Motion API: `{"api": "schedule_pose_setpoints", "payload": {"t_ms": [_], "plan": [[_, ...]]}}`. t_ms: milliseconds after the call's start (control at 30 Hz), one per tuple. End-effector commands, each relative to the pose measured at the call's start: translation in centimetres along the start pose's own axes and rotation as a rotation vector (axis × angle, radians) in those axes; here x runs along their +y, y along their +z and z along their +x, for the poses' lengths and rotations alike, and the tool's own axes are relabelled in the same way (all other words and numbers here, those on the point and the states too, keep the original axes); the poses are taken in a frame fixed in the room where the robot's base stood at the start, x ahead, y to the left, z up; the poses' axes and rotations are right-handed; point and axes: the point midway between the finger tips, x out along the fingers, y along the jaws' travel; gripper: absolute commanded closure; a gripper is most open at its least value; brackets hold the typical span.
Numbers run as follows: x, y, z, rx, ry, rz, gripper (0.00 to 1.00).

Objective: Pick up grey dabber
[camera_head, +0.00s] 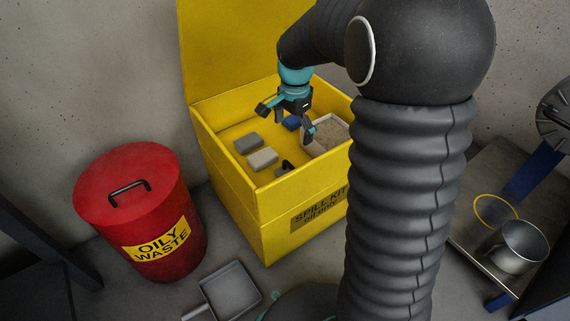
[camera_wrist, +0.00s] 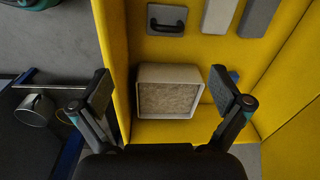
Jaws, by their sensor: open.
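My gripper (camera_head: 286,121) is open and empty, pointing down into the yellow spill kit box. Its fingers spread wide on both sides in the wrist view (camera_wrist: 163,95). On the box floor lie a darker grey block (camera_head: 248,142) and a lighter grey block (camera_head: 262,158), left of my gripper in the head view. Both also show at the top of the wrist view, the lighter (camera_wrist: 219,14) beside the darker (camera_wrist: 259,15), each cut by the frame edge. I cannot tell which one is the grey dabber. My gripper touches neither.
A pale tray with fibrous filling (camera_wrist: 168,70) lies beneath my gripper. A blue block (camera_head: 291,123) is beside it, partly hidden. A grey piece with a black handle (camera_wrist: 166,20) lies near the box wall. The yellow walls (camera_head: 240,205) surround everything. A red bin (camera_head: 125,190) stands left.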

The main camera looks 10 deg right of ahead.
Motion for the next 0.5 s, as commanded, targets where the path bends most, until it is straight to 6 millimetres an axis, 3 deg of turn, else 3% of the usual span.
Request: {"api": "schedule_pose_setpoints", "payload": {"t_ms": [33, 100, 367, 500], "plan": [[-0.7, -0.4, 1.5, -0.009, 0.016, 0.034, 0.00], [-1.3, -0.8, 2.7, -0.015, 0.030, 0.074, 0.00], [-2.0, -1.2, 5.4, -0.024, 0.050, 0.130, 0.00], [-1.9, -1.1, 7.8, -0.024, 0.050, 0.130, 0.00]]}}
